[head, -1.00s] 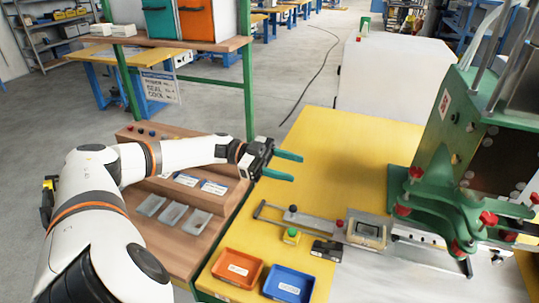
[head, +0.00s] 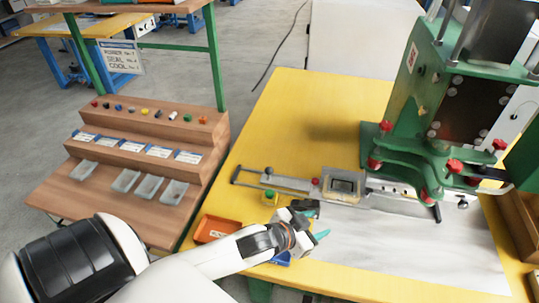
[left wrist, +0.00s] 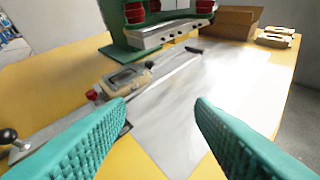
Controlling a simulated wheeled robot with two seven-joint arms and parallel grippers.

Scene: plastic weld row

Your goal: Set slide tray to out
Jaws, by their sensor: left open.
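The slide tray (head: 343,187) is a grey plate with a framed block on it, on a flat rail in front of the green press. In the left wrist view the tray (left wrist: 130,78) shows ahead, beyond my fingertips. A long bar with a loop handle (head: 236,174) runs left from it, with a dark knob (head: 268,171) and a red knob (head: 315,182). My left gripper (head: 314,224) is open and empty, in front of the tray and apart from it. Its teal fingers (left wrist: 160,103) stand wide apart in the wrist view. My right gripper is not in view.
The green press (head: 430,110) with red knobs stands at the right. An orange bin (head: 213,229) is left of my gripper; a blue bin (head: 281,259) is mostly hidden under it. A yellow-green button box (head: 269,198) sits by the bar. The yellow table (head: 300,120) is clear behind the bar.

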